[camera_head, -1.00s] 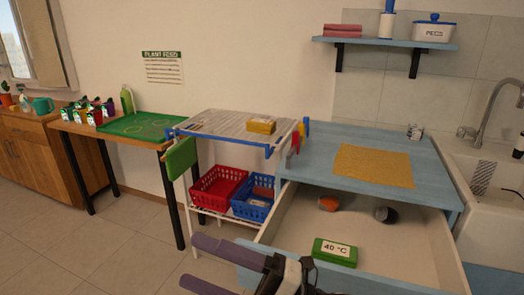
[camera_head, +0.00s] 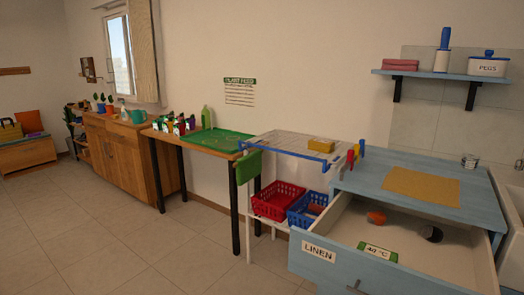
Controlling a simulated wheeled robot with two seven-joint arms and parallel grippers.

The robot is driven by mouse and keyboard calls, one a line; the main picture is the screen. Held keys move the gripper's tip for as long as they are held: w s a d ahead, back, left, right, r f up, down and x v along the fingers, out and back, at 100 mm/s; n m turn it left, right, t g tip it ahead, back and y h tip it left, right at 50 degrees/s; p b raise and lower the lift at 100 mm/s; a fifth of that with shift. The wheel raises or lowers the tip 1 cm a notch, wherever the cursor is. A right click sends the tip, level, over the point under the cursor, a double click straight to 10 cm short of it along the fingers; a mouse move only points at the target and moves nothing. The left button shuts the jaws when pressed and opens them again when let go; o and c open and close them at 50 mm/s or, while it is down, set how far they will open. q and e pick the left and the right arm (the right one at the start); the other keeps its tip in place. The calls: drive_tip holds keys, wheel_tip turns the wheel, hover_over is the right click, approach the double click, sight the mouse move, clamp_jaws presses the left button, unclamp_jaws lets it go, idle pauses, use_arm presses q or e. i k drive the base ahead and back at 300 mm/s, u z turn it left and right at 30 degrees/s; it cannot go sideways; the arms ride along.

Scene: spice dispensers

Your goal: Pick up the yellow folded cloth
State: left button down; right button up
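A small yellow folded block, which looks like the yellow folded cloth (camera_head: 321,145), lies on the right part of the wire rack top (camera_head: 283,146). A flat yellow mat or cloth (camera_head: 422,186) lies spread on the blue cabinet top (camera_head: 375,171), to the right of the rack. Neither of my grippers is in view, so nothing shows of what they hold.
The drawer labelled LINEN (camera_head: 319,252) stands open, with an orange item (camera_head: 376,217), a dark round item (camera_head: 431,233) and a green 40 °C sign (camera_head: 378,251). Red (camera_head: 277,201) and blue (camera_head: 304,210) baskets sit under the rack. Floor at left is clear.

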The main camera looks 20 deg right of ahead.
sight(326, 146)
drive_tip(key=u, duration=0.75)
drive_tip(key=i, duration=2.9)
drive_tip(key=z, duration=1.8)
drive_tip(key=i, duration=0.95)
drive_tip(key=z, duration=0.8)
